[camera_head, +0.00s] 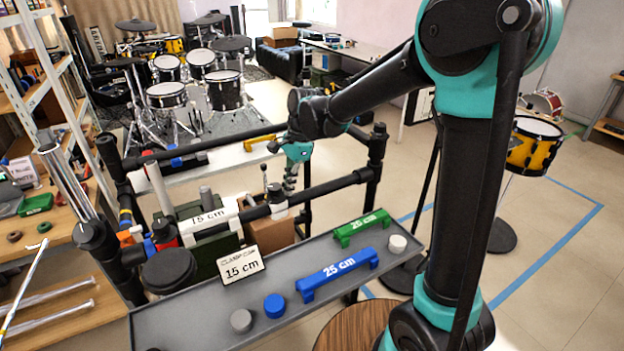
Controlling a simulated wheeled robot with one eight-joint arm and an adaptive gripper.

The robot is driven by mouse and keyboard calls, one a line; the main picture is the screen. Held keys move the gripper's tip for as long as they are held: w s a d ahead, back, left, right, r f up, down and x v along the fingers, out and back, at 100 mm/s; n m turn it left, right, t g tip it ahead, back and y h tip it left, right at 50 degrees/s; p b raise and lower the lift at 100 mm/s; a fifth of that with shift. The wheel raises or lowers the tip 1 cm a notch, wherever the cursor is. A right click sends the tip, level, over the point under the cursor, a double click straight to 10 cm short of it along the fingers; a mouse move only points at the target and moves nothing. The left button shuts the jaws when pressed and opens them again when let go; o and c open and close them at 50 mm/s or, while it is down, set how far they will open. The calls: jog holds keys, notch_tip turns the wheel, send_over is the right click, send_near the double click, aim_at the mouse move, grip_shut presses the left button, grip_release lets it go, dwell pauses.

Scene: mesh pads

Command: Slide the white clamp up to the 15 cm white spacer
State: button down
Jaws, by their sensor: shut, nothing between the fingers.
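The white clamp (277,196) sits around the near black bar of the frame, with a dark knobbed lever beside it. The white spacer (208,218) marked 15 cm lies along the same bar to the left of the clamp. A short dark stretch shows between the spacer's right end and the clamp. My gripper (289,188) is teal and dark, points down and is shut and empty. It is just above and to the right of the clamp. I cannot tell whether its fingers touch the clamp.
A grey tray (205,317) in front holds a blue 25 cm spacer (338,274), a green 20 cm spacer (362,227), round caps and a 15 cm card (241,267). A second black bar (215,147) runs behind. A cardboard box (268,232) stands below.

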aim_at(263, 205)
jog(key=s+a, duration=0.1)
jog(key=a, duration=0.1)
jog(key=s+a, duration=0.1)
jog(key=a, duration=0.1)
jog(key=s+a, duration=0.2)
dwell(0.3)
jog(key=w+d, duration=0.1)
jog(key=d, duration=0.1)
jog(key=w+d, duration=0.1)
jog(key=shift+w+d, duration=0.3)
jog(key=shift+d, duration=0.05)
jog(key=s+v, duration=0.1)
jog(key=v, duration=0.8)
jog(key=s+d+f+n+t, duration=0.1)
jog(key=d+f+n+t, duration=0.35)
jog(key=d, duration=1.25)
jog(key=s+d+f+n+t+h, duration=0.1)
jog(key=s+d+f+n+h, duration=0.1)
jog(key=s+d+f+n, duration=0.4)
jog(key=s+d+f, duration=0.5)
jog(key=d+f, duration=0.1)
jog(key=d, duration=0.3)
jog(key=shift+f+n, duration=0.35)
jog(key=shift+r, duration=0.1)
